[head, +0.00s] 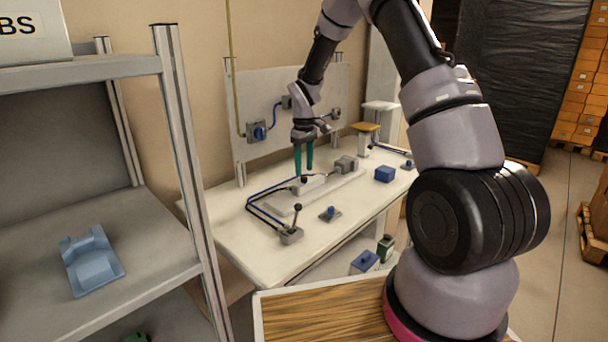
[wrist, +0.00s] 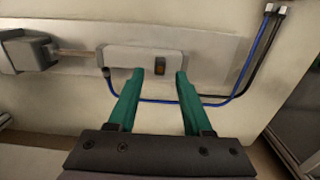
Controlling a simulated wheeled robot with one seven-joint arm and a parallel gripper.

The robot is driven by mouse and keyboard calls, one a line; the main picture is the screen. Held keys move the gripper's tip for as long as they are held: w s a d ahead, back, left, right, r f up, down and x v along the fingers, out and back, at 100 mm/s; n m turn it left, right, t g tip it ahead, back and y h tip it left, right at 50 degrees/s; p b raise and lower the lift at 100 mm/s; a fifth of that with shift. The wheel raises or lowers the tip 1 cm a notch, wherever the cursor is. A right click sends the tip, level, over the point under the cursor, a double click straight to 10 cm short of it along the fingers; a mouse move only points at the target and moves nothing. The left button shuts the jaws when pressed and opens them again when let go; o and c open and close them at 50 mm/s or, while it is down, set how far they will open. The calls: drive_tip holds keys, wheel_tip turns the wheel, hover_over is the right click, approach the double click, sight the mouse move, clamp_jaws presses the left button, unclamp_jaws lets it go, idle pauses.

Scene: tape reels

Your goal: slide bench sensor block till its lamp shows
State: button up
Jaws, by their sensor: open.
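In the wrist view the fingertips (wrist: 159,73) reach the block's near edge, either side of the window. I cannot tell whether they touch it.
A grey actuator (head: 346,164) with a rod stands at one end of the rail (wrist: 215,52). Blue and black hoses loop round the other end. A shelf (head: 140,240) stands left.

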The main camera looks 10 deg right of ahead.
sight(304, 177)
drive_tip(key=shift+f, duration=1.6)
drive_tip(key=shift+c, duration=0.3)
clamp_jaws()
